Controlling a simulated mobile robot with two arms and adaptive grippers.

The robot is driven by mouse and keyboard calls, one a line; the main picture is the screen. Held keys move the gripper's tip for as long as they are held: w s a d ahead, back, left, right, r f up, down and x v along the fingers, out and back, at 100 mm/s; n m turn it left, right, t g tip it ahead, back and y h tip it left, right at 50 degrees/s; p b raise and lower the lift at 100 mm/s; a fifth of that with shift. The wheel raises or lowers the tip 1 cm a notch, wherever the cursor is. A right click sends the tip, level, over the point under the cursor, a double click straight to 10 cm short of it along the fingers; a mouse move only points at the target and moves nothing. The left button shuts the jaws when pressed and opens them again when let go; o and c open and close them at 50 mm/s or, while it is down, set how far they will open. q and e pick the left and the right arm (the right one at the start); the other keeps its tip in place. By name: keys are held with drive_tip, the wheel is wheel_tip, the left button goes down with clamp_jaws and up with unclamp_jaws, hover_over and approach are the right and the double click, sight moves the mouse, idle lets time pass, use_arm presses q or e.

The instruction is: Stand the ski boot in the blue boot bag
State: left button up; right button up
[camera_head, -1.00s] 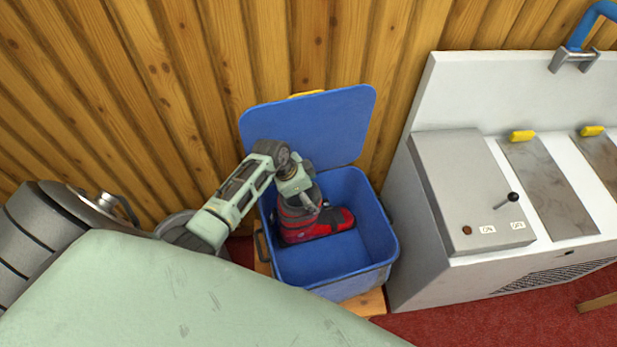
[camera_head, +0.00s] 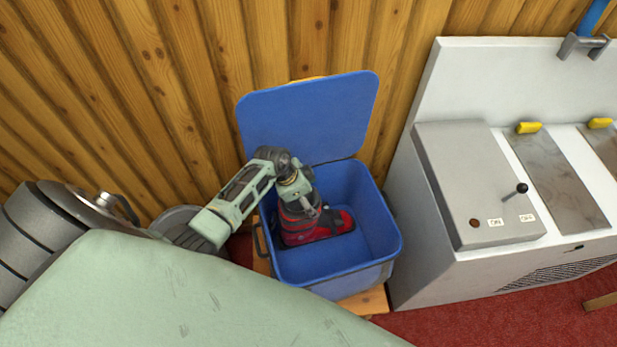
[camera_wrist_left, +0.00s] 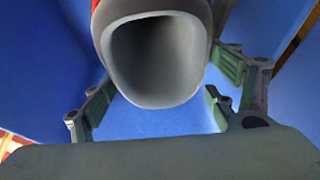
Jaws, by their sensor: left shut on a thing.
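The red and dark grey ski boot (camera_head: 325,222) is upright inside the open blue boot bag (camera_head: 391,238), near its left side, toe pointing right. I cannot tell whether its sole touches the bag's floor. My left gripper (camera_head: 303,200) reaches down into the bag from the left and is shut on the boot's upper part. In the left wrist view the boot's grey hollow cuff (camera_wrist_left: 155,55) sits between the green fingers of my left gripper (camera_wrist_left: 160,98), with blue bag walls around. My right gripper is not in view.
The bag's blue lid (camera_head: 310,118) stands open against the wooden plank wall (camera_head: 120,100). The bag rests on a wooden stand (camera_head: 366,302). A grey-white machine (camera_head: 475,190) with a black-knobbed lever stands close on the right. Free room inside the bag lies right of the boot.

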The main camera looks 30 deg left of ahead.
use_arm(q)
drive_tip(key=shift+w+r, duration=0.15)
drive_tip(key=o, duration=1.9)
drive_tip(key=shift+c, duration=0.2)
drive_tip(key=shift+o, duration=1.2)
drive_tip(key=v, duration=1.2)
drive_tip(key=shift+s, duration=0.2)
